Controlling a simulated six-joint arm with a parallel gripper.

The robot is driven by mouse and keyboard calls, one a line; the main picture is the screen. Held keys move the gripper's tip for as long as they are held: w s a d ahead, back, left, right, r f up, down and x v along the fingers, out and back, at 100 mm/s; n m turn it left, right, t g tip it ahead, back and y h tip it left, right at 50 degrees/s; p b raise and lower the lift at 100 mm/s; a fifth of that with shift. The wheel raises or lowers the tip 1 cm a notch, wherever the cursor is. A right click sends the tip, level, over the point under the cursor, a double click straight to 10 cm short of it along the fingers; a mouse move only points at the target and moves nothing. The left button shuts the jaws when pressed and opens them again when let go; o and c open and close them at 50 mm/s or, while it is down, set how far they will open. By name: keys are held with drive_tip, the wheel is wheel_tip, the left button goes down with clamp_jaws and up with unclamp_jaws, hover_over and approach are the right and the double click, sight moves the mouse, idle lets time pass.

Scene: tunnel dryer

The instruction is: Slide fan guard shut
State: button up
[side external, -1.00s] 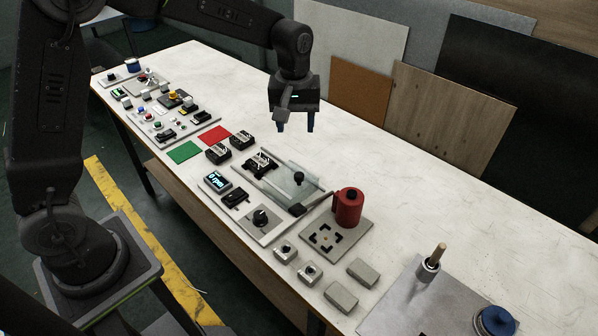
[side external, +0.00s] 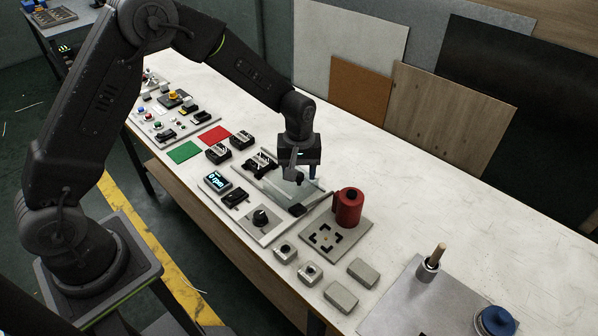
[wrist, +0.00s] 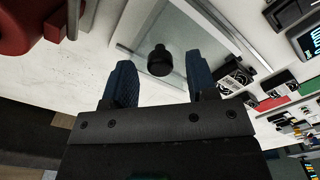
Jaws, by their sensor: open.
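The fan guard is a clear sliding pane (side external: 284,193) in a pale rail frame on the bench, with a black knob (side external: 299,179) on top. In the wrist view the knob (wrist: 160,61) shows between my two blue fingertips, with the pane (wrist: 207,38) behind it. My gripper (side external: 307,176) is open and points down over the pane, at or just above the knob. It also shows in the wrist view (wrist: 160,68). I cannot tell whether a finger touches the knob.
A red canister (side external: 348,208) stands on a grey plate right of the guard. A display (side external: 217,181) reading 0 rpm and a dial (side external: 261,217) are in front. Small grey blocks (side external: 341,297) lie nearer the front edge. The bench behind is clear.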

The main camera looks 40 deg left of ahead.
drive_tip(key=shift+f, duration=0.4)
drive_tip(key=shift+c, duration=0.2)
clamp_jaws()
